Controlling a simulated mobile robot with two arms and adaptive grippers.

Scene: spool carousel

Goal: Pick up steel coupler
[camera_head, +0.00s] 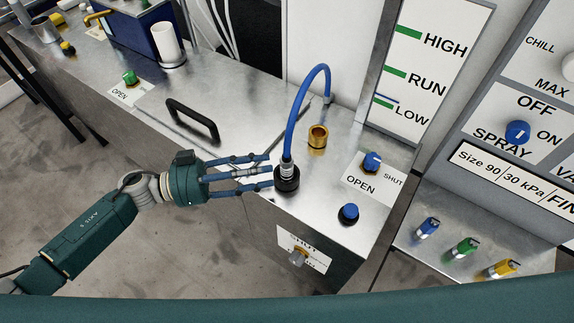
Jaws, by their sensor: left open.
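The steel coupler (287,170) is a small silver collar at the lower end of a blue hose (293,115). It sits upright on a round black fitting (286,185) on the metal bench top. My left gripper (268,172) reaches in from the left with its fingers spread, pointing at the coupler. The fingertips are just left of the coupler and the black fitting. I cannot tell whether any finger touches them. My right gripper is not in view.
A black handle (192,119) rises from the metal bench (235,100) at the left. The HIGH/RUN/LOW panel (428,62) stands behind.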

